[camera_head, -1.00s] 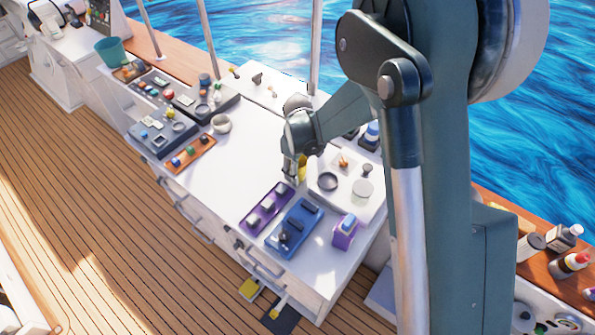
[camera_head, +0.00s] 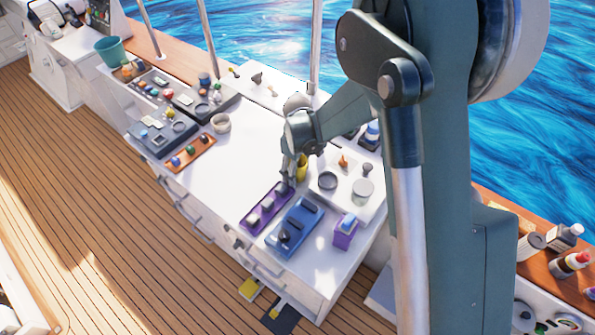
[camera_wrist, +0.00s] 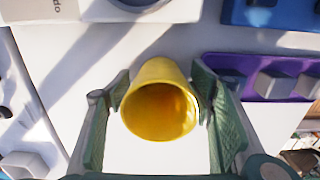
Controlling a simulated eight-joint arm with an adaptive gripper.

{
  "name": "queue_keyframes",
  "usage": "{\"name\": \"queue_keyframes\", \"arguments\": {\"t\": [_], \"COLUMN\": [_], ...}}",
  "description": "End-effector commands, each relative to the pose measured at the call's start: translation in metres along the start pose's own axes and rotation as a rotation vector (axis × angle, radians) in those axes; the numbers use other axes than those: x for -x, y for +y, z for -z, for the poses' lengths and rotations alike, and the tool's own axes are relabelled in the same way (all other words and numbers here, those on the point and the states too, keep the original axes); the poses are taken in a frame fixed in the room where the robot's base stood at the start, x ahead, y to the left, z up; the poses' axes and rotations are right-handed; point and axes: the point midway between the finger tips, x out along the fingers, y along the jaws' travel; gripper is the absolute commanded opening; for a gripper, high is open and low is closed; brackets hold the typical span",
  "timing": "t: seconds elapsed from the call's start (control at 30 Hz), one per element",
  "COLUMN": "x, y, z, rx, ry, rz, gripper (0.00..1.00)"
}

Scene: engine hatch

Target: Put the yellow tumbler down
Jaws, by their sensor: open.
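The yellow tumbler (camera_head: 303,168) is on the white counter (camera_head: 226,179), mostly hidden behind my gripper in the head view. In the wrist view, the tumbler (camera_wrist: 160,100) has its open mouth facing the camera and looks empty inside. My gripper (camera_head: 287,184) is open. In the wrist view, its fingers (camera_wrist: 165,112) are on either side of the tumbler, with narrow gaps at the rim. The tumbler's base is hidden, so its contact with the counter is not directly visible.
A purple tray (camera_head: 250,220) and a blue tray (camera_head: 281,246) are close in front of my gripper. A purple box (camera_head: 344,237) and a white board (camera_head: 340,205) with round items are to the right. The counter's middle left is clear.

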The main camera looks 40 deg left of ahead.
Motion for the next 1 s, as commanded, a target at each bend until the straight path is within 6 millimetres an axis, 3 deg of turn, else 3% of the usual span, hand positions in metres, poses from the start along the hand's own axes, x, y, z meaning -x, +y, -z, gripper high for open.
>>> {"name": "queue_keyframes", "arguments": {"t": [0.37,1.0], "x": [0.026,0.11], "y": [0.0,0.0], "z": [0.0,0.0], "rx": [0.0,0.0], "ry": [0.0,0.0], "rz": [0.0,0.0], "gripper": [0.54,0.54]}}
